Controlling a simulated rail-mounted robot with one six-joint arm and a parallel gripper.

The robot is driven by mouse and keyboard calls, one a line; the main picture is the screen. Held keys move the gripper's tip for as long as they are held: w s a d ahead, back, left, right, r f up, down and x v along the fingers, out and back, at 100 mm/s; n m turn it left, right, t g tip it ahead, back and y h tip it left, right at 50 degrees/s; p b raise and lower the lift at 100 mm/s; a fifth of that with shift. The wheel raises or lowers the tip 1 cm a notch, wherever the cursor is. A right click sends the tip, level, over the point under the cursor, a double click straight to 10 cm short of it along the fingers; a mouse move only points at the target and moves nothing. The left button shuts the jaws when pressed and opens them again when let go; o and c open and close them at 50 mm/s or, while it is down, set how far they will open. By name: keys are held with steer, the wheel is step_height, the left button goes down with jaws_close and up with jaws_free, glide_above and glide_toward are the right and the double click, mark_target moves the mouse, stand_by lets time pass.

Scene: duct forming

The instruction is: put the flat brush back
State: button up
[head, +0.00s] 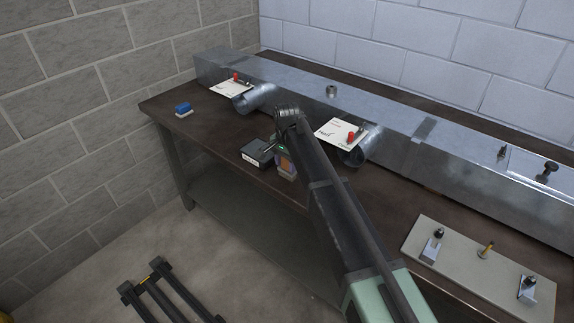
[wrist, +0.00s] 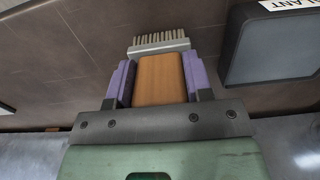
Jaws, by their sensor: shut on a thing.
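My gripper (head: 287,166) is over the front part of the bench, just right of a dark box (head: 254,158). In the wrist view my gripper (wrist: 160,72) has its purple pads shut on the flat brush (wrist: 159,80). The brush has an orange-brown wooden handle, a grey metal band and pale bristles pointing away from my gripper. In the head view only a small orange-brown patch of the brush (head: 287,161) shows between the pads. The dark box (wrist: 268,48) is also at the right of the wrist view, apart from the brush, with a label partly reading "LANT".
A long metal duct (head: 390,123) runs along the back of the bench (head: 215,133), with two short round branches and white cards with red pieces. A blue block (head: 183,108) sits at the left end. A pale board (head: 470,265) with fittings lies at the right.

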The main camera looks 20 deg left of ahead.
steer(key=o, duration=0.8)
steer(key=shift+f, duration=0.1)
steer(key=shift+o, duration=0.2)
step_height(320, 180, up, 13)
steer(key=p, duration=1.2)
steer(key=shift+f+p, duration=0.15)
steer(key=shift+p, duration=0.15)
steer(key=shift+f, duration=0.15)
steer(key=s+d+n, duration=0.1)
steer(key=s+d, duration=0.2)
steer(key=d, duration=0.8)
steer(key=s+d, duration=0.4)
steer(key=d, duration=0.7)
steer(key=s+d+n, duration=0.3)
steer(key=s+d, duration=1.2)
steer(key=d, duration=0.4)
steer(key=shift+d, duration=0.35)
